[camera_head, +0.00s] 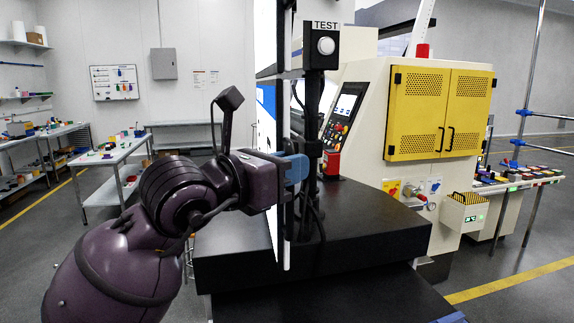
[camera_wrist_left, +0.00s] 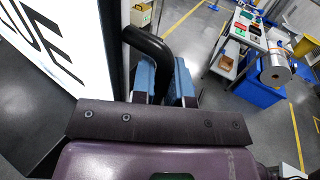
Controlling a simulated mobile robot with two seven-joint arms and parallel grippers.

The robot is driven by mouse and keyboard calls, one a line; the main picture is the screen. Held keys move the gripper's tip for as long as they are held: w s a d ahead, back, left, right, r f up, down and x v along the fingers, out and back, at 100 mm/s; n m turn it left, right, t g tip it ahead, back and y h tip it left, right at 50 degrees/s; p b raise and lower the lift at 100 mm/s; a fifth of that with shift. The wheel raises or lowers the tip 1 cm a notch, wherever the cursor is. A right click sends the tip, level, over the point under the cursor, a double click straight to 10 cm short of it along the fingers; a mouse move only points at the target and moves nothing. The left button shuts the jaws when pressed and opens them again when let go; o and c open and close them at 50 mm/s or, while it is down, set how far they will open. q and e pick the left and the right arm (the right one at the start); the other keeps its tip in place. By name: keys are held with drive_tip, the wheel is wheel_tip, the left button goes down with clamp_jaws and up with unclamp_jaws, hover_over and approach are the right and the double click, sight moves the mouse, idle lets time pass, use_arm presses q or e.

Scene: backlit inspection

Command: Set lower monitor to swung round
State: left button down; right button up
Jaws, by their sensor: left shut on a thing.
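The lower monitor (camera_head: 283,235) is seen nearly edge-on in the head view, a thin bright panel on a dark post. In the left wrist view its lit screen (camera_wrist_left: 60,50) with large dark letters fills the upper left. A black bar handle (camera_wrist_left: 150,42) stands off the monitor's edge. My left gripper (camera_head: 296,168) reaches in from the left, its blue fingers at the monitor's edge. In the left wrist view the blue fingers (camera_wrist_left: 164,82) are closed around the handle. My right gripper is not in view.
An upper monitor (camera_head: 266,35) hangs above. A black table (camera_head: 350,225) lies under the post, with a machine with yellow doors (camera_head: 436,112) behind it. Side benches (camera_head: 110,155) stand at left, with open floor between.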

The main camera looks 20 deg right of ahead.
use_arm(q)
drive_tip(key=shift+d, duration=0.1)
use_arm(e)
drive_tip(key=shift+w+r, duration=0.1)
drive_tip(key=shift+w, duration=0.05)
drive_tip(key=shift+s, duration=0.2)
use_arm(q)
drive_tip(key=c, duration=1.1)
unclamp_jaws()
drive_tip(key=shift+c, duration=0.2)
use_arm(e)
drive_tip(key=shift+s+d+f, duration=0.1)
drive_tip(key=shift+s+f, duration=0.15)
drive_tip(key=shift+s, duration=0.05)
use_arm(q)
drive_tip(key=b+v, duration=0.1)
drive_tip(key=v, duration=0.9)
drive_tip(key=shift+s+a+b, duration=0.25)
drive_tip(key=shift+a+b, duration=0.1)
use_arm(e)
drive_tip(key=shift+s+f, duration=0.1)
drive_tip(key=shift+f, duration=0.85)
